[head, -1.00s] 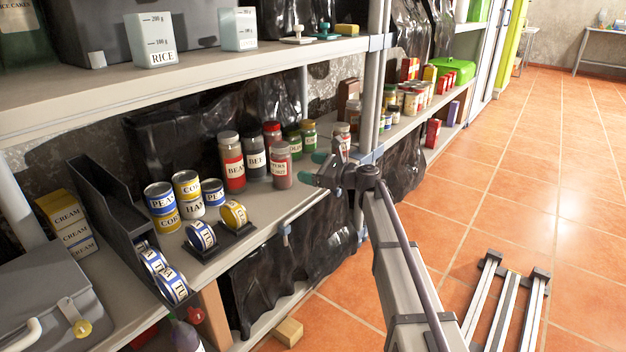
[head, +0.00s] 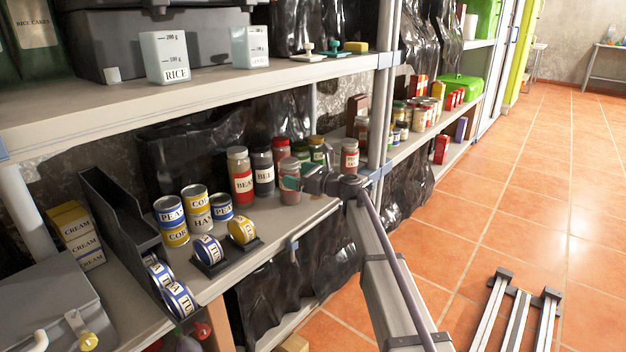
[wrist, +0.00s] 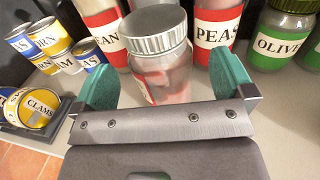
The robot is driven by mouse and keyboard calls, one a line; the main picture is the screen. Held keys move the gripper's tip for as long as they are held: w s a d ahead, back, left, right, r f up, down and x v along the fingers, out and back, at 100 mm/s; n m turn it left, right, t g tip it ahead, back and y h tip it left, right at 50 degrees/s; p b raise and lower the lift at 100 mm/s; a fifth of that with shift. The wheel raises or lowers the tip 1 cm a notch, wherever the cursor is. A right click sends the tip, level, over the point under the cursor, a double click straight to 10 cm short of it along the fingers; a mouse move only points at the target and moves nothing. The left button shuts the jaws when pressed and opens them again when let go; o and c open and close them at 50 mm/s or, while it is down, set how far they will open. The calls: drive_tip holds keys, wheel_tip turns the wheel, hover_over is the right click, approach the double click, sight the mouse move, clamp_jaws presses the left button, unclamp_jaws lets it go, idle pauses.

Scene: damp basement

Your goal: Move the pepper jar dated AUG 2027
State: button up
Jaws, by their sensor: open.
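In the wrist view my gripper (wrist: 166,88) is open, its two teal fingers on either side of a glass jar (wrist: 162,75) with a ribbed grey lid and reddish contents. I cannot tell whether the fingers touch it. Its red-and-white label is turned away and no date is legible. In the head view this jar (head: 290,168) stands at the shelf's front, partly hidden by my gripper (head: 296,183). Another red-labelled jar (head: 349,155) stands to the right, near the shelf post; its text and date are too small to read.
Cans (head: 170,215) stand to the left. The shelf post (head: 383,100) is to the right. The upper shelf (head: 200,100) hangs above.

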sight(290, 172)
drive_tip(key=x, duration=0.3)
drive_tip(key=shift+a, duration=0.1)
drive_tip(key=shift+c, duration=0.3)
drive_tip(key=c, duration=1.3)
drive_tip(key=shift+s, duration=0.1)
drive_tip(key=s, duration=0.7)
